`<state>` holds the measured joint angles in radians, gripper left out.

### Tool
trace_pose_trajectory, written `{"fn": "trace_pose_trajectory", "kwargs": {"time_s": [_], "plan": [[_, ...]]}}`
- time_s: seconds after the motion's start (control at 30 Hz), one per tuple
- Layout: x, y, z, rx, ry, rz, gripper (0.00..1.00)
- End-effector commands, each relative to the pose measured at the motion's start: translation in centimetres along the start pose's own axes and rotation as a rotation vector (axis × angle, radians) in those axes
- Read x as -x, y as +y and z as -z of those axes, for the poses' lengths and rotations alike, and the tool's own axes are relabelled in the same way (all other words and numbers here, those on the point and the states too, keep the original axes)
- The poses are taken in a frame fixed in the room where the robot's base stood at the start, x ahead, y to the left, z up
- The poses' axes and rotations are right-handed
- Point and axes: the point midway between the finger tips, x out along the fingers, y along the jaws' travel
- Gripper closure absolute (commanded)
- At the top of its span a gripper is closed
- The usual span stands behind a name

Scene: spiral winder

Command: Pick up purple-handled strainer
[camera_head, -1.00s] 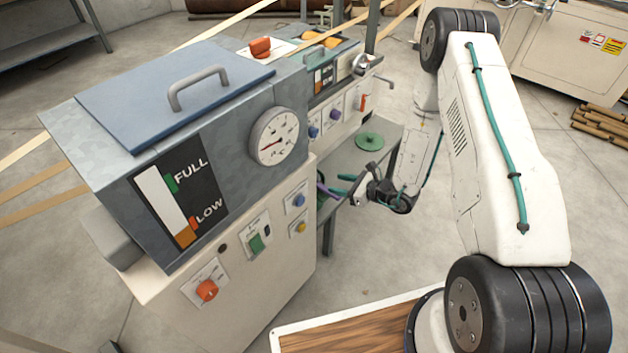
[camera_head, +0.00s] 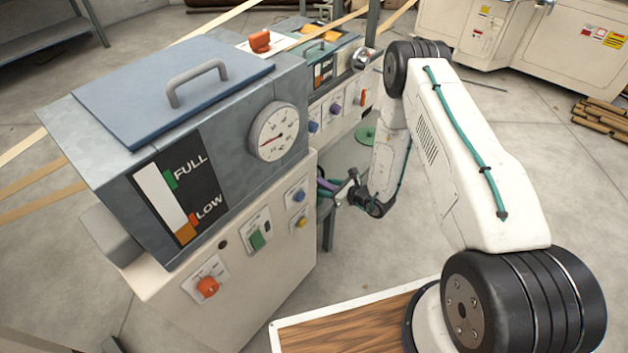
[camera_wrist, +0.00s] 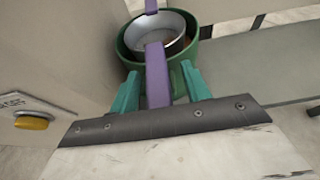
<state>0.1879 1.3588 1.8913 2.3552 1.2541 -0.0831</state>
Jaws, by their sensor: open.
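The purple-handled strainer (camera_wrist: 157,80) shows in the wrist view at the top middle. Its metal bowl sits inside a green round container (camera_wrist: 124,48), and its purple handle reaches back toward my gripper. My gripper (camera_wrist: 160,78) is open, its two green fingers on either side of the handle, with a gap to it. In the head view, the purple handle (camera_head: 327,185) shows in small part beside the machine's edge, near my gripper (camera_head: 338,190). The bowl is hidden there behind the machine.
A large machine with a gauge (camera_head: 276,131) and blue lid stands close on the left. In the wrist view, a panel with a yellow knob (camera_wrist: 32,122) is close on the left.

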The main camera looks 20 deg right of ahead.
Motion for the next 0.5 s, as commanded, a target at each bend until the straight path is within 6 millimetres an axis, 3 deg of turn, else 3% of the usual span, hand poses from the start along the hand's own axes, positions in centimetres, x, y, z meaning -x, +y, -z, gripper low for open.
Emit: {"fn": "trace_pose_trajectory", "kwargs": {"time_s": [0.13, 0.3, 0.5], "plan": [[-0.03, 0.09, 0.02, 0.0, 0.001, -0.001, 0.53], [-0.02, 0.1, 0.02, 0.0, 0.001, -0.001, 0.98], [0.0, 0.07, 0.03, 0.0, 0.001, -0.001, 1.0]]}}
